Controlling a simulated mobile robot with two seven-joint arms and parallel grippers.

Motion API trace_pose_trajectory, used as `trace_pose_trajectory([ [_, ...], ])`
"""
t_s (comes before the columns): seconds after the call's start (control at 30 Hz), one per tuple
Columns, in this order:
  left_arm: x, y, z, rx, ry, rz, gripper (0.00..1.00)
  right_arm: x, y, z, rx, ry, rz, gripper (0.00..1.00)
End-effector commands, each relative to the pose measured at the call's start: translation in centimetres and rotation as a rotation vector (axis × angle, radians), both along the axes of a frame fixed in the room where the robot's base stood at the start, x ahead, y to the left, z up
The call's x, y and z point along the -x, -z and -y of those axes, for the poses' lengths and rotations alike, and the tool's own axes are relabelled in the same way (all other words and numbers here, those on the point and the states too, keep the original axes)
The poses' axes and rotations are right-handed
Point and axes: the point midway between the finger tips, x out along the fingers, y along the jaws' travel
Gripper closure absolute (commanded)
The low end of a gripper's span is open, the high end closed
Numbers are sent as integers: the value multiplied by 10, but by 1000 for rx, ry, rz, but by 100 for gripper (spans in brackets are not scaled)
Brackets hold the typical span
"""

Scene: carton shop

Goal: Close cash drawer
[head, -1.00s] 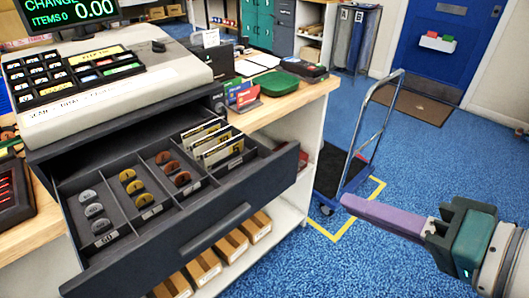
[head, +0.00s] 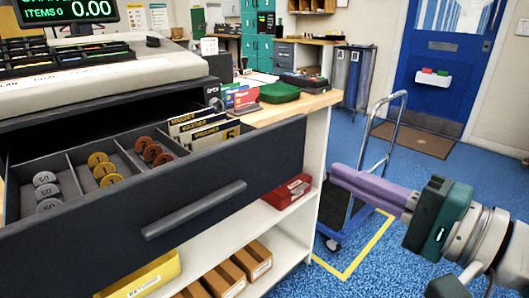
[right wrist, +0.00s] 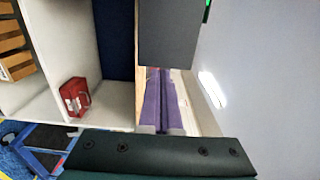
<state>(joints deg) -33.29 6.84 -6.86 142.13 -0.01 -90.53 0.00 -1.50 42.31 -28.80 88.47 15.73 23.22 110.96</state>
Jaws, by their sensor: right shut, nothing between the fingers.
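The cash drawer (head: 262,172) is pulled out under the register (head: 90,75). Its dark front has a bar handle (head: 195,210). Coins (head: 100,168) and voucher cards (head: 205,130) sit in its compartments. My right gripper (head: 340,175), with purple fingers, is shut and empty. In the head view it is to the right of the drawer front, apart from it. In the right wrist view its purple fingers (right wrist: 160,100) show, with a dark panel, likely the drawer front (right wrist: 170,32), partly covering them. My left gripper is not in view.
The wooden counter (head: 315,103) holds a green tray (head: 279,93) and card holder. Shelves below hold a red box (head: 287,192) and cardboard boxes (head: 252,260). A hand trolley (head: 335,210) stands on the blue floor behind my right gripper.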

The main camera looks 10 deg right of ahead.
Motion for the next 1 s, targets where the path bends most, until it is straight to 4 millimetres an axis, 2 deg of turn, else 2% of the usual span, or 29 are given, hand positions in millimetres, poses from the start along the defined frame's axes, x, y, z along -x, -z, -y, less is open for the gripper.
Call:
trace_pose_trajectory([
  [0.1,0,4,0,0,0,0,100,-21,0,-12,-2,1,3,100],
  [0.33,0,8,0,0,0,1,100,-45,1,-26,0,0,0,100],
  [1.0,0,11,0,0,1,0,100,-54,1,-31,1,0,-1,100],
])
